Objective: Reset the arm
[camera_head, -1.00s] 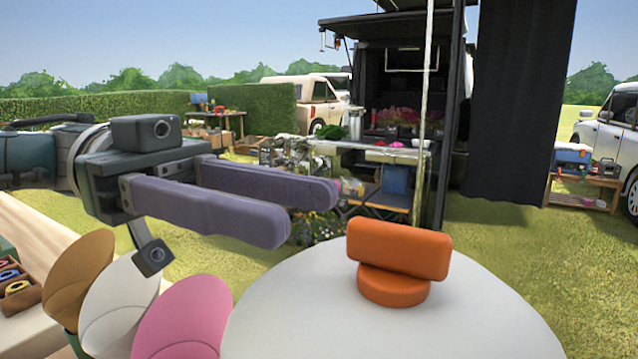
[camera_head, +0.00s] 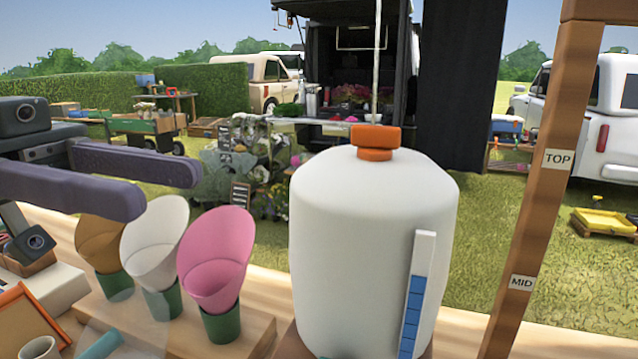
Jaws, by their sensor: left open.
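My left gripper (camera_head: 172,187) comes in from the left with two purple-grey padded fingers apart. It is open and nothing shows between the fingers. It hangs above and beside the brown, white and pink cones, not seen to hold any of them. My right gripper is not in the view.
A large white container (camera_head: 350,250) with an orange cap (camera_head: 375,139) and a blue-marked gauge stands at centre. Brown (camera_head: 98,243), white (camera_head: 153,235) and pink (camera_head: 218,258) cones stand in green holders to its left. A wooden post (camera_head: 533,200) labelled TOP and MID rises at right.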

